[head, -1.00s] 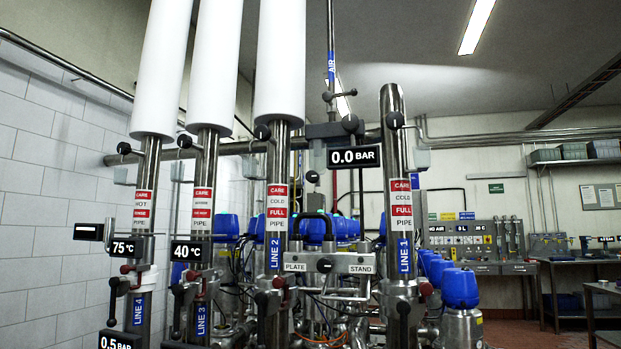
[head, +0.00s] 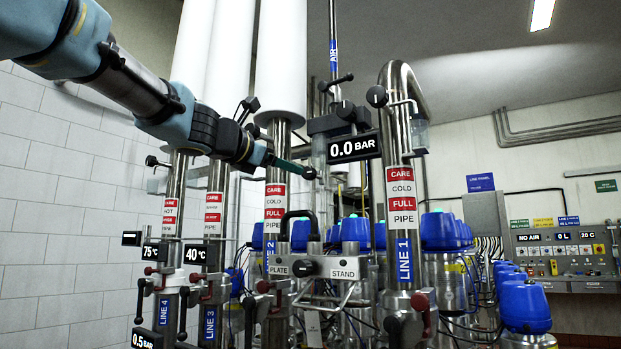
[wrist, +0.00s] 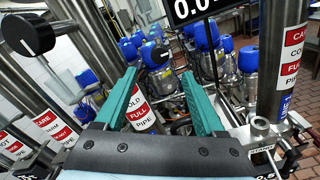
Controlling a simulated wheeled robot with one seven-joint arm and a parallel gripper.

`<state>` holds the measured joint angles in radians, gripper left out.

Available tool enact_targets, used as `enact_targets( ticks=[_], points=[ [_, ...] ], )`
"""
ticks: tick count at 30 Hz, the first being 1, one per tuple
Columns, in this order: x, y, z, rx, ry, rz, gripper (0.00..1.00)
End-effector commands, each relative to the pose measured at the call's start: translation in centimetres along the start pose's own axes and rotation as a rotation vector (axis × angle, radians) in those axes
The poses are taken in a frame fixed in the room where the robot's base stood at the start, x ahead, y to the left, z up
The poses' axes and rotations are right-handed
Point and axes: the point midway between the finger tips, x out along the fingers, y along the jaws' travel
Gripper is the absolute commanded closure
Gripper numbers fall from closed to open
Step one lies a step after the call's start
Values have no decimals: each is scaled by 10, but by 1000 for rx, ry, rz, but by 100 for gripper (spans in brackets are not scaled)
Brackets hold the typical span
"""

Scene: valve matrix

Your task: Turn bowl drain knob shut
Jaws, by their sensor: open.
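In the wrist view my gripper (wrist: 160,74) is open, with nothing between the fingers. Whether a finger touches the knob cannot be told.
The LINE 2 pipe (head: 278,165) stands just behind or beside my gripper, and the LINE 1 pipe (head: 402,190) stands to the right. A PLATE/STAND selector block (head: 318,267) lies below. Another black knob (wrist: 28,35) is at the wrist view's upper left.

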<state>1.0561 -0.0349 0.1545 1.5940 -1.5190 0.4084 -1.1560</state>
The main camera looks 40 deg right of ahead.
Motion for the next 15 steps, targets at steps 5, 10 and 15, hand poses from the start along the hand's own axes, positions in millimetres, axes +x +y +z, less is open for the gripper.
enact_targets(
  ticks=[5, 10, 15],
  points=[
    [15, 0, 7, -19, -12, -2, 29],
    [46, 0, 7, -16, -9, -3, 29],
    [77, 0, 7, -15, -8, -2, 29]
  ],
)
